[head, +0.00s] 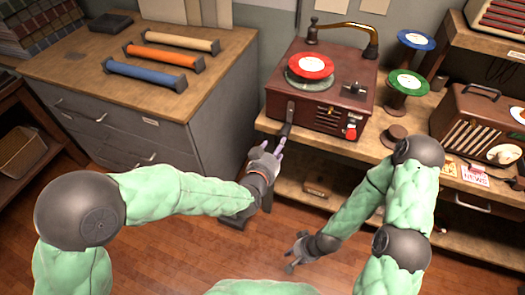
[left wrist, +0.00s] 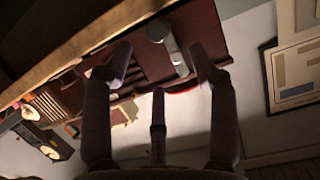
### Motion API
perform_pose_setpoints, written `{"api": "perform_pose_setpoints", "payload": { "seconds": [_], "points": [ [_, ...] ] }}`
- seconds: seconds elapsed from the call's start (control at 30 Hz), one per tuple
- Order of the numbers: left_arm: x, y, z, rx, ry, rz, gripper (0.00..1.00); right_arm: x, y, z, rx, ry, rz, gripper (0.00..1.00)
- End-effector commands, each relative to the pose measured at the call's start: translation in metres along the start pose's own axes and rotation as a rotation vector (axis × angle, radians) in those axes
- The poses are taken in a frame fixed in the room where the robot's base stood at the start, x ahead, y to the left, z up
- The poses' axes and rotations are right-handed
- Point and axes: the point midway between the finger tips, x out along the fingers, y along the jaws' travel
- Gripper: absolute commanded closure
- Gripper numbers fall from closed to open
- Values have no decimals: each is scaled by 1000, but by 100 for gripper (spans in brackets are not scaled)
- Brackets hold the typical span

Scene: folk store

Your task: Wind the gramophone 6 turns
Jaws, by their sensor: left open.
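The gramophone (head: 331,109) is a dark red box with a red-labelled record (head: 311,66) on its turntable and a brass arm at the back. Its crank (head: 290,113) is on the left side, with the arm pointing down to a dark handle. My left gripper (head: 280,146) is just below and left of the handle, fingers open. In the left wrist view, a grey cylindrical part (left wrist: 174,52), seemingly the crank, shows between the spread fingers (left wrist: 163,68), with no clear contact. My right gripper (head: 291,254) hangs low over the floor, fingers apart and empty.
The gramophone stands on a wooden shelf bench (head: 262,124). Blue and green records on stands (head: 407,83) and a brown radio (head: 482,127) are to its right. A grey cabinet (head: 212,116) with three coloured rolls stands at left. A gap separates cabinet and bench.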

Motion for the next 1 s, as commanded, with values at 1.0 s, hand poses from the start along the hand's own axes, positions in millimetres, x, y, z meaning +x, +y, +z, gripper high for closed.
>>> {"api": "perform_pose_setpoints", "payload": {
  "seconds": [1.0],
  "points": [
    [90, 0, 0, 1, 5, -1, 41, 35, 12, -2, 0, 1, 0, 68]
  ]
}}
